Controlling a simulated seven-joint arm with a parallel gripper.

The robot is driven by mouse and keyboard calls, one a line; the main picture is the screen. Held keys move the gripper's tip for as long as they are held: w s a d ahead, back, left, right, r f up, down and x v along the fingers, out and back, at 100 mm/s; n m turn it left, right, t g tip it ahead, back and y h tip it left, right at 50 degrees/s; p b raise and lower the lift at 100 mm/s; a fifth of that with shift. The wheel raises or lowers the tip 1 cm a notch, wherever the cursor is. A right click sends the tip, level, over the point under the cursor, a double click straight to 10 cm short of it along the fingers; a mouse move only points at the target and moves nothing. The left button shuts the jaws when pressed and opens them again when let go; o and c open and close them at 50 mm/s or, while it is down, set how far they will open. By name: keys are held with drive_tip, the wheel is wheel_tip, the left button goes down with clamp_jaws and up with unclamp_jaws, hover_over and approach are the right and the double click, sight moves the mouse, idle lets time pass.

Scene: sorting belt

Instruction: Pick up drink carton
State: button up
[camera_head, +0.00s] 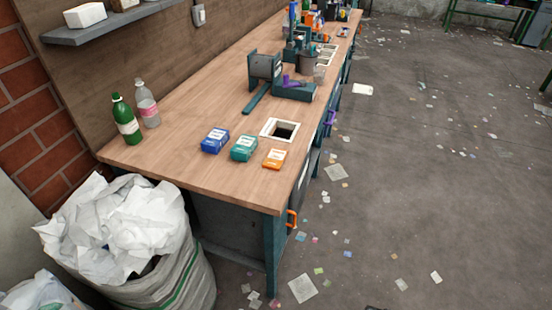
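No item is clearly recognisable as a drink carton. Three small box-like packs lie on the near part of the wooden workbench (190,158): a blue pack (215,140), a teal pack (244,148) and an orange pack (274,158). They stand apart in a row; their labels are too small to read, so I cannot tell if one is the carton. My gripper is not in view.
A green bottle (125,121) and a clear bottle (147,104) stand upright at the bench's left edge. A square opening with a pale frame (268,127) lies behind the packs. A vice (265,68) stands farther back. A sack of paper (165,283) stands in front.

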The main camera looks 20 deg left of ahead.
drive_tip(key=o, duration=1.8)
